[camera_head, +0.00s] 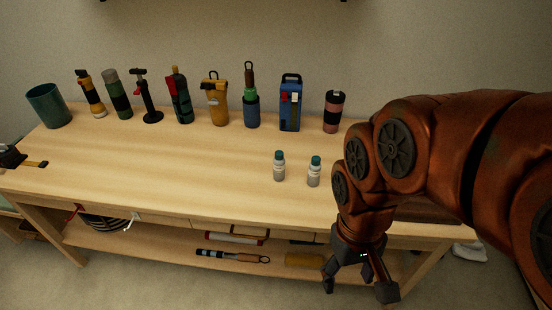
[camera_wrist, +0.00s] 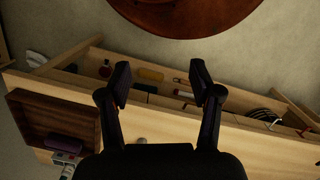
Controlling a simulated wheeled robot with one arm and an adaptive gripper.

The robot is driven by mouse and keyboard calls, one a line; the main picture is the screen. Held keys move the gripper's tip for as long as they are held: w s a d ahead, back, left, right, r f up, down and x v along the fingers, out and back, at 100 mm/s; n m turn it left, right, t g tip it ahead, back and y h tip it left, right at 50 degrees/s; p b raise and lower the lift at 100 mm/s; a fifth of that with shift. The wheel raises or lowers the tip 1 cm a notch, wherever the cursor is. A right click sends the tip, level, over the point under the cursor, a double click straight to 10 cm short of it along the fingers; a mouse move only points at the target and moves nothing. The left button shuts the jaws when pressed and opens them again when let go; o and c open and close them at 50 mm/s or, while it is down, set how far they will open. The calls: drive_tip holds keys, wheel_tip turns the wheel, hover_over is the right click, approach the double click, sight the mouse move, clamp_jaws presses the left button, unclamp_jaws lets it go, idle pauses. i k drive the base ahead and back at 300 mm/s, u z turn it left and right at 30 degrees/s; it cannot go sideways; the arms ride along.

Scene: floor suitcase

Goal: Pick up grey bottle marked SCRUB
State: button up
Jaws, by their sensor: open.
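Two small grey bottles with teal caps stand upright near the front of the wooden table (camera_head: 180,165). One is the left bottle (camera_head: 279,168), the other the right bottle (camera_head: 314,173). Their pale labels are too small to read, so I cannot tell which is marked SCRUB. My gripper (camera_head: 358,287) is open and empty, in front of the table's front edge, low and to the right of both bottles. In the wrist view my gripper (camera_wrist: 160,72) shows two spread fingers with nothing between them. I cannot make out the bottles clearly there.
A row of tools and flasks stands along the back, including a blue box (camera_head: 291,105) and a yellow flask (camera_head: 216,100). A teal cup (camera_head: 47,106) is at the left. A brown tray (camera_wrist: 28,107) lies on the right end. A lower shelf holds several items. The table's middle is clear.

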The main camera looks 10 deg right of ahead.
sight(278, 162)
drive_tip(key=z, duration=2.45)
drive_tip(key=k, duration=1.65)
drive_tip(key=u, duration=1.9)
drive_tip(key=i, duration=1.05)
drive_tip(key=u, duration=0.05)
